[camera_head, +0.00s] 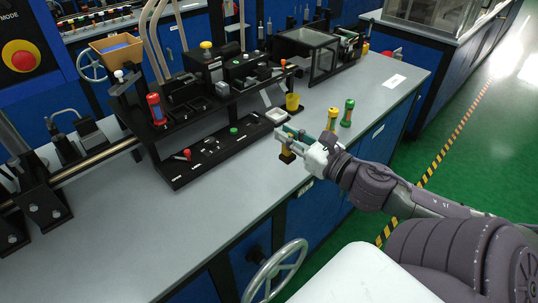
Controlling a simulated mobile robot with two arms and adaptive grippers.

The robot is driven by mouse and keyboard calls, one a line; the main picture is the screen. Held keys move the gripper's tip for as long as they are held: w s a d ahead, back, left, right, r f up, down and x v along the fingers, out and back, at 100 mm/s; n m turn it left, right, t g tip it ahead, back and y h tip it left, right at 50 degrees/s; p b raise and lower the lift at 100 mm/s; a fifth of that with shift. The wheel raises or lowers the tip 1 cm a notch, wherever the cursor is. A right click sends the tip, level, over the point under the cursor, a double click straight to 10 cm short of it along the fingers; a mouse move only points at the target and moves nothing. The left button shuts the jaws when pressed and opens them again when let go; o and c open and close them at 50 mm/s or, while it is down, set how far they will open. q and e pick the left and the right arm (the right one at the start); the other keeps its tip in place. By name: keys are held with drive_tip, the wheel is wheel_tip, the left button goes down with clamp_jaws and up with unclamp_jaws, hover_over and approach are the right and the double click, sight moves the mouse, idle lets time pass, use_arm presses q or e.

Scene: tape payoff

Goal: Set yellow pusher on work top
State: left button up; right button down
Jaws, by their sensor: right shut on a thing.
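My right gripper (291,142) comes in from the right over the grey work top (235,210). It is shut on the yellow pusher (287,153), a small piece with a yellow part and a dark lower end. The fingers partly hide the pusher. Its lower end is close to the work top, and I cannot tell whether it touches. My left gripper is not in view.
A black control panel (215,152) lies to the left. The front of the work top is clear.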

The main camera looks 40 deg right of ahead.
drive_tip(key=shift+s+a+f, duration=0.15)
drive_tip(key=shift+s+f, duration=0.05)
drive_tip(key=shift+s, duration=0.1)
drive_tip(key=shift+w+a+f+b, duration=0.3)
drive_tip(key=shift+w+a+f, duration=0.5)
drive_tip(key=shift+w+f, duration=1)
drive_tip(key=shift+w+a+f+b, duration=0.35)
drive_tip(key=shift+w+a+f, duration=0.45)
drive_tip(key=shift+w+f, duration=1)
drive_tip(key=shift+w+a+f+b, duration=0.3)
drive_tip(key=shift+w+a+f, duration=0.5)
drive_tip(key=shift+w+f, duration=0.95)
drive_tip(key=shift+s+f, duration=0.1)
drive_tip(key=shift+f, duration=0.2)
drive_tip(key=c, duration=1.2)
unclamp_jaws()
drive_tip(key=shift+o, duration=0.2)
